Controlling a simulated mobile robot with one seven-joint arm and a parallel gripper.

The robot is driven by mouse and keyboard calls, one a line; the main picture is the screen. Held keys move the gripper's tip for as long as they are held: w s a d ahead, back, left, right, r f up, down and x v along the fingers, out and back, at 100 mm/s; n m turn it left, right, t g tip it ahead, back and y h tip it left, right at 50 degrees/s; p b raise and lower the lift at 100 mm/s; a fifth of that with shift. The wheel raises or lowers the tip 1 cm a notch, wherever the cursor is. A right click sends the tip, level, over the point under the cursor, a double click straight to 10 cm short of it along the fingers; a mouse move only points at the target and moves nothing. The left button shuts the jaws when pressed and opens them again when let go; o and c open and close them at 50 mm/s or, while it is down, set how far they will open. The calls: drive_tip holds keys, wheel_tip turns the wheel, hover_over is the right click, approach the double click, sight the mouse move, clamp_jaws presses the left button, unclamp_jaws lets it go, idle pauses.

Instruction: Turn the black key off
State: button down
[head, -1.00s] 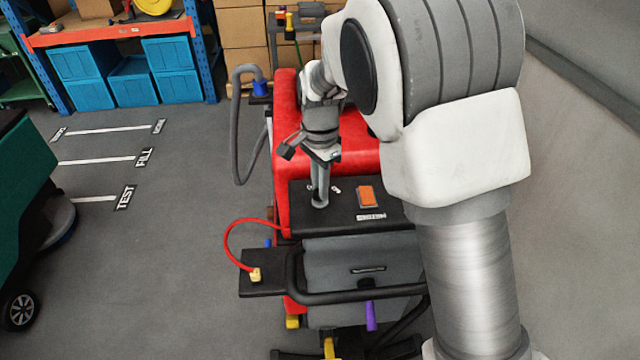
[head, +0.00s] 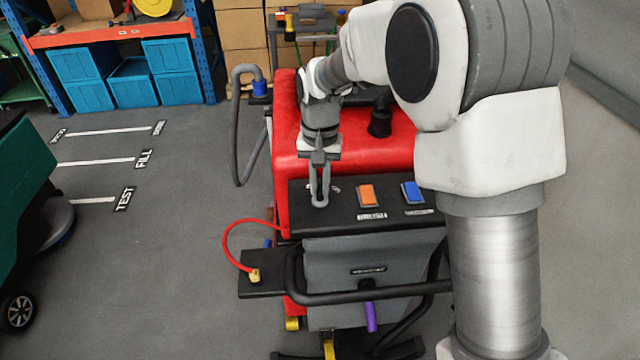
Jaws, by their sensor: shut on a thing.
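My gripper (head: 320,203) points down at the left part of the black control panel (head: 291,196) on the red scrubber machine (head: 350,154). Its fingers are shut on the black key, which they hide almost wholly against the dark panel. I cannot make out which way the key is turned. Small white marks show on the panel beside the fingertips.
An orange switch (head: 367,196) and a blue switch (head: 412,192) sit right of my gripper on the panel. A black handlebar (head: 370,297) and a red hose (head: 229,241) are in front. A black fitting (head: 380,120) stands on the red body. Open floor lies left.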

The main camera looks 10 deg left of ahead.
sight(320, 187)
drive_tip(key=shift+r+n, duration=0.1)
drive_tip(key=shift+n, duration=1.1)
drive_tip(key=c, duration=0.9)
unclamp_jaws()
drive_tip(key=shift+o, duration=0.2)
wheel_tip(320, 187, up, 17)
drive_tip(key=shift+r, duration=0.2)
